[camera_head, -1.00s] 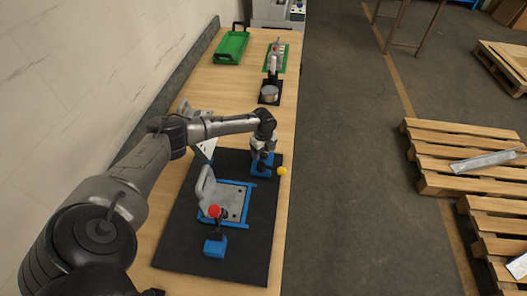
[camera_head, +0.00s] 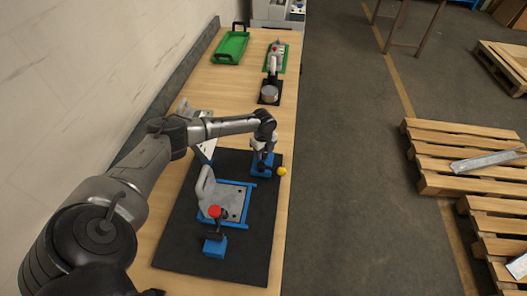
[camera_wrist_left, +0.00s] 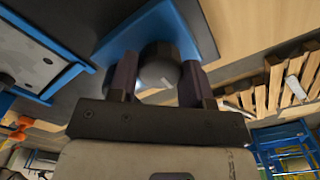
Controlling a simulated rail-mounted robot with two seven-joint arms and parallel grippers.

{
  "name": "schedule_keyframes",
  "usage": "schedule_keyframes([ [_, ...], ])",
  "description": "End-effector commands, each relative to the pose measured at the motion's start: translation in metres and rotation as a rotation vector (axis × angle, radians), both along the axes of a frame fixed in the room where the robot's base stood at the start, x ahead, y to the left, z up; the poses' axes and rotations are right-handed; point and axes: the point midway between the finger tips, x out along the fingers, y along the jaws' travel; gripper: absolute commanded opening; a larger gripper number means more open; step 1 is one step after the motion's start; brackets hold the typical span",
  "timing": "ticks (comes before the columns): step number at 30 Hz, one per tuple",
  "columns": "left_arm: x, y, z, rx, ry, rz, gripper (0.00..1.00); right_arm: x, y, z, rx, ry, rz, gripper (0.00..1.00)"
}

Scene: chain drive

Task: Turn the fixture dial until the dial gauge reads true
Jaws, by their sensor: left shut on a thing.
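My left gripper (camera_head: 262,158) is over a blue block (camera_head: 266,171) at the far right corner of the black mat. In the left wrist view its two fingers (camera_wrist_left: 158,82) are shut around a dark round knob, the fixture dial (camera_wrist_left: 160,66), which sits on the blue block (camera_wrist_left: 193,22). A plate fixture with a blue frame (camera_head: 247,205) lies nearer on the mat. I cannot make out a gauge face or its reading. My right gripper is not in view.
A red knob (camera_head: 214,211) stands over another blue block (camera_head: 215,247) on the black mat (camera_head: 240,265). Farther back are a device with a grey round part (camera_head: 269,93) and a green tray (camera_head: 231,47). Wooden pallets (camera_head: 460,150) lie on the floor at right.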

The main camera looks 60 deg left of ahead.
Motion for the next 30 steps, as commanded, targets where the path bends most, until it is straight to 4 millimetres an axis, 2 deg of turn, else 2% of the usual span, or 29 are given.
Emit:
schedule_keyframes([
  [8,0.000,-0.001,0.003,-0.002,0.002,0.095,0.22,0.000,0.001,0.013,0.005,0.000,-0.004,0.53],
  [18,0.000,-0.001,0.004,-0.002,0.002,0.367,0.22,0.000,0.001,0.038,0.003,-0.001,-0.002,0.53],
  [30,0.000,0.000,0.002,-0.002,0.002,0.630,0.22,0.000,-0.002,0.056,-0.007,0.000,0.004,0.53],
])
